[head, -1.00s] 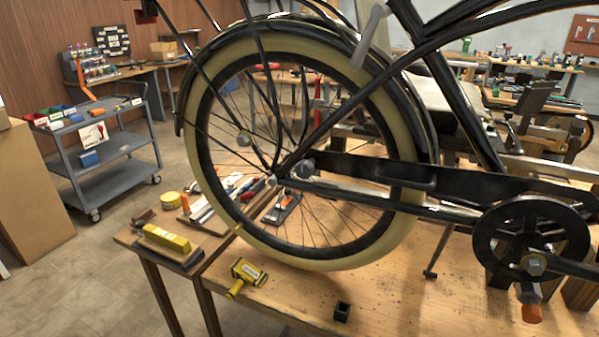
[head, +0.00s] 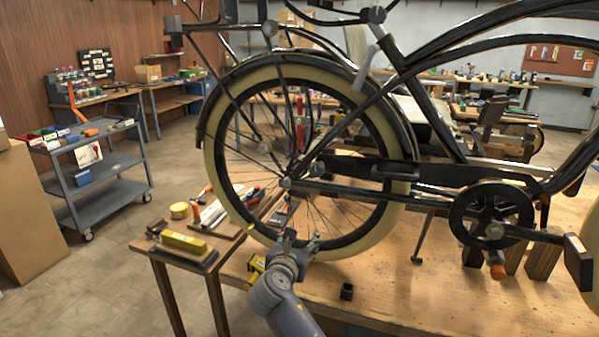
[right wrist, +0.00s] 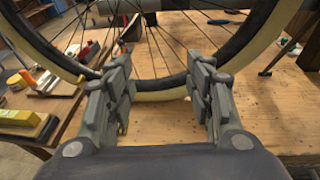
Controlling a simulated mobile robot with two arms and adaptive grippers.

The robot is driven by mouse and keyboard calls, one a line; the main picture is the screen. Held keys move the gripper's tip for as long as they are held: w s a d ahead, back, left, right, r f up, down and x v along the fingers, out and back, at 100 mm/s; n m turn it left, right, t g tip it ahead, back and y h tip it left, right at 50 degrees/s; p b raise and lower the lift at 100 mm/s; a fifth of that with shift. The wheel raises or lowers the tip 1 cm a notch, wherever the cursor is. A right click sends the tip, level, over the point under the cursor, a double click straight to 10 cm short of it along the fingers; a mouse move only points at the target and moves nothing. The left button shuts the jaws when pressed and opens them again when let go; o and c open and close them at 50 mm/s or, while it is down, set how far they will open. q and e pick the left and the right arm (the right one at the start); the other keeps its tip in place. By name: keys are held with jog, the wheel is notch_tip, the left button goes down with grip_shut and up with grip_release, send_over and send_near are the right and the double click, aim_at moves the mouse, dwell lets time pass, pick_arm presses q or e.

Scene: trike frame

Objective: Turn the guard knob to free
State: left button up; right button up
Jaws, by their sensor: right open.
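The bicycle's rear wheel (head: 212,170) stands upright over the workbench. The black chain guard (head: 425,174) runs right from the hub to the chainring. A small grey, round knob-like part (head: 318,169) sits at the guard's left end; its setting is too small to read. My right gripper (head: 300,240) is open and empty, in front of the tyre's lower part and below the hub. In the right wrist view its fingers (right wrist: 162,82) stand apart, with tyre and spokes behind them. My left gripper is out of view.
A yellow tool (head: 256,268) lies beside my right gripper, partly hidden by it. A small black block (head: 346,292) lies on the workbench (head: 400,300). A yellow block (head: 183,243) and hand tools lie left. A pedal (head: 578,262) sticks out at right.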

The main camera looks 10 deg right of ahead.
aim_at(315, 171)
notch_tip(315, 171, up, 16)
jog(key=s+n+t+h, duration=0.1)
jog(key=s+n+h, duration=0.1)
jog(key=h, duration=0.1)
jog(key=p+x, duration=0.2)
jog(key=x, duration=0.8)
jog(key=shift+w+d, duration=0.15)
jog(key=shift+w, duration=0.25)
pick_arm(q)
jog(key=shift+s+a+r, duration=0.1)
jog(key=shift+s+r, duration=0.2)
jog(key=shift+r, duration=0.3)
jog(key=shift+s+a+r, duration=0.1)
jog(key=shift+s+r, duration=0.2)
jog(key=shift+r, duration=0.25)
pick_arm(e)
jog(key=c, duration=1.1)
